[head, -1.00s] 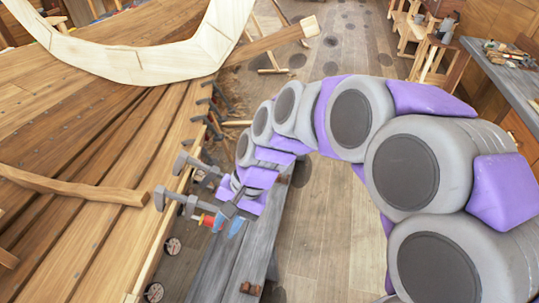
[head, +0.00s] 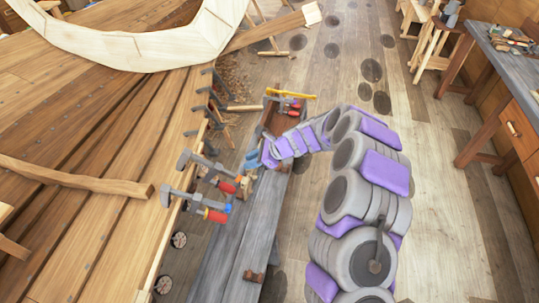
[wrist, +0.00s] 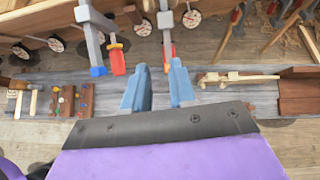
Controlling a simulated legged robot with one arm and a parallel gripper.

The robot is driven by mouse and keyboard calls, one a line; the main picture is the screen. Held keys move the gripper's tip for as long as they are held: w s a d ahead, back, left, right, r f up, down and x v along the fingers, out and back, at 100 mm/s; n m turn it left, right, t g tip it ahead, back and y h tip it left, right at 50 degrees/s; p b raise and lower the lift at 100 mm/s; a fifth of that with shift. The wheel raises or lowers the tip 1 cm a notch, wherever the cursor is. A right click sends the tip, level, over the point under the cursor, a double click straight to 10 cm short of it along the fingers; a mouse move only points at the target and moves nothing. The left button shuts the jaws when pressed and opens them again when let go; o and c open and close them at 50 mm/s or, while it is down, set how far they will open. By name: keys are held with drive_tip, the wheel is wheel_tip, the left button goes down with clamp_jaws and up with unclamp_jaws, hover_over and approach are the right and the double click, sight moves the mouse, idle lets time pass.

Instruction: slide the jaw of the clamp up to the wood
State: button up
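Two grey bar clamps with red handles sit on the hull's plank edge. The nearer clamp (head: 185,197) also shows in the wrist view (wrist: 88,25), with a blue piece at its lower end. The farther clamp (head: 205,165) stands just beyond it and appears in the wrist view (wrist: 164,20), its lower part close to my fingers. My gripper (head: 251,160) is right of the farther clamp's handle, above the grey bench. In the wrist view its two blue fingers (wrist: 158,88) are apart with nothing visible between them. I cannot tell how far either jaw is from the wood.
The grey bench (head: 240,240) runs alongside the hull under my arm. A brown tool tray (head: 283,110) is at its far end. Small wooden-handled tools (wrist: 55,101) lie at left in the wrist view. More dark clamps (head: 206,105) line the hull farther away.

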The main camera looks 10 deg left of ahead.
sight(222, 169)
drive_tip(key=shift+m, duration=0.4)
drive_tip(key=b+x, duration=0.1)
drive_tip(key=x, duration=0.2)
drive_tip(key=b+x, duration=0.2)
drive_tip(key=x, duration=0.2)
drive_tip(key=w+d+f+b+x, duration=0.1)
drive_tip(key=b+x, duration=0.1)
drive_tip(key=x, duration=0.2)
drive_tip(key=shift+w+f, duration=0.1)
drive_tip(key=shift+f, duration=0.1)
drive_tip(key=shift+b+x, duration=0.75)
drive_tip(key=shift+x, duration=0.65)
drive_tip(key=shift+c, duration=0.4)
drive_tip(key=shift+a+r, duration=0.2)
drive_tip(key=shift+a, duration=0.25)
drive_tip(key=shift+a+r, duration=0.2)
drive_tip(key=shift+a, duration=0.3)
drive_tip(key=shift+a+r+p, duration=0.7)
idle(0.5)
drive_tip(key=shift+d+f, duration=0.25)
drive_tip(key=shift+f, duration=0.1)
drive_tip(key=shift+d, duration=0.15)
